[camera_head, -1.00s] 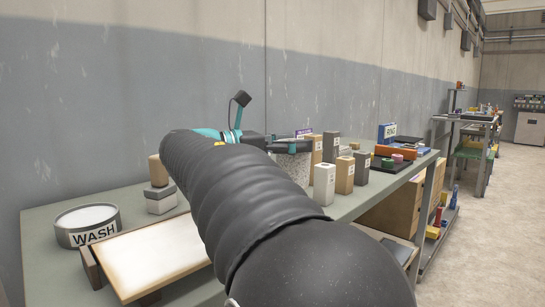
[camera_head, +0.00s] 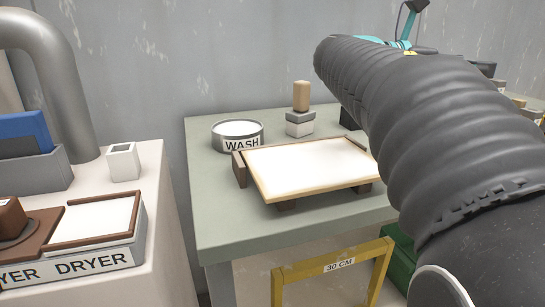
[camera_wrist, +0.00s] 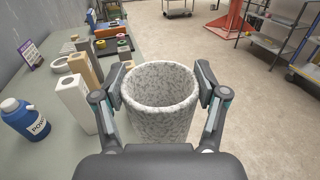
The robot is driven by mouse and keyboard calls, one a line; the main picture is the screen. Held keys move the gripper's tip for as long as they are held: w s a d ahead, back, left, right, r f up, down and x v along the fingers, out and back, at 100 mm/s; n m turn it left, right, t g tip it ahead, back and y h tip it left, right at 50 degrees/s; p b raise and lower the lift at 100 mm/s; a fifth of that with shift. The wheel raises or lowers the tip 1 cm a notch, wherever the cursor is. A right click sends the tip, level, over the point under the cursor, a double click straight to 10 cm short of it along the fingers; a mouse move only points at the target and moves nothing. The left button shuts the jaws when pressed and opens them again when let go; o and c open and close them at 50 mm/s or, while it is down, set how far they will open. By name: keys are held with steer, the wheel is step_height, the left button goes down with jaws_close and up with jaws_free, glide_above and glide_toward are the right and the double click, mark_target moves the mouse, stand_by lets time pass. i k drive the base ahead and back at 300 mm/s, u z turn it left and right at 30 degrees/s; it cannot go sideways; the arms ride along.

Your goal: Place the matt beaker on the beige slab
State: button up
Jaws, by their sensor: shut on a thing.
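My gripper (camera_wrist: 160,86) is shut on a speckled white-and-grey beaker (camera_wrist: 162,118) with a matt-looking surface. In the wrist view its jaws grip opposite sides near the rim; the beaker is open at the top and looks empty. In the head view my arm hides the beaker and most of the gripper. A pale slab with a beige edge (camera_head: 310,168) lies propped on dark supports at the front of the green-grey table, with nothing on it. The beaker is away from it, behind my arm.
A round WASH tub (camera_head: 237,134) and stacked blocks (camera_head: 300,122) stand behind the slab. A DRYER unit (camera_head: 93,262) is on the left counter, across a gap. A yellow frame (camera_head: 333,268) is below. Blocks (camera_wrist: 73,105) and a blue bottle (camera_wrist: 25,120) stand left of my gripper.

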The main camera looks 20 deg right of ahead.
mark_target(313, 161)
steer(key=u, duration=1.5)
steer(key=k, duration=1.3)
steer(key=z, duration=0.9)
